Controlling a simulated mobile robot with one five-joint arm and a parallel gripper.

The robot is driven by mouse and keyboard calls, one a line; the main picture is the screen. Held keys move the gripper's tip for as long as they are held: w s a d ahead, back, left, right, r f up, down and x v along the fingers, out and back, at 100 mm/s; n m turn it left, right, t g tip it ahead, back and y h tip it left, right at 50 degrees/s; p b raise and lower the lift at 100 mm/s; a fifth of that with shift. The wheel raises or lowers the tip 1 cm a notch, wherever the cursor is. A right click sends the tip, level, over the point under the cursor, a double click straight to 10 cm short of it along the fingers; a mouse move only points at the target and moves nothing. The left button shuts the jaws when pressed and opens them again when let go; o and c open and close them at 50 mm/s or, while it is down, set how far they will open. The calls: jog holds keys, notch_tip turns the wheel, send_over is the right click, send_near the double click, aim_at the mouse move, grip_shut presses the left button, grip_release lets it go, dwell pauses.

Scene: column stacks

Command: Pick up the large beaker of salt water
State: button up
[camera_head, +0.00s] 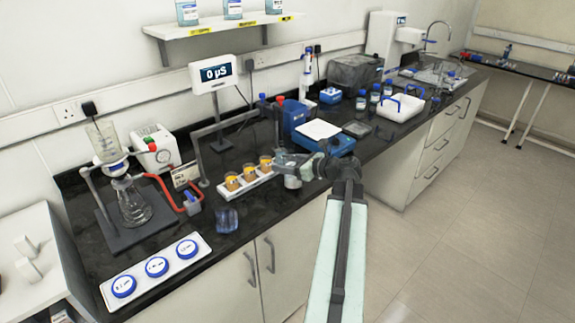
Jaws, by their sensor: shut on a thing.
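My gripper (300,166) is at the end of my arm, above the front edge of the black bench, right of the tray of orange cups. It is shut on a pale, glassy vessel (292,181), small in the picture and partly hidden by the jaws. I cannot tell whether this is the large beaker of salt water, nor whether it touches the bench. A separate clear beaker with bluish contents (227,220) stands upright on the bench to the left, apart from my gripper.
The white tray of orange-filled cups (262,181) is close to my gripper's left. A white panel with blue discs (157,270) lies at the front left. A flask (133,206) stands on a stand behind it. A blue balance (340,146) is just beyond my gripper.

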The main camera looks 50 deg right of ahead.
jog(key=shift+r+p, duration=0.55)
jog(key=shift+r, duration=0.35)
jog(key=shift+s+d, duration=0.15)
jog(key=s+d+r+p, duration=0.1)
jog(key=s+d, duration=0.7)
jog(key=s, duration=0.5)
jog(key=shift+s+r, duration=0.15)
jog(key=shift+r, duration=0.05)
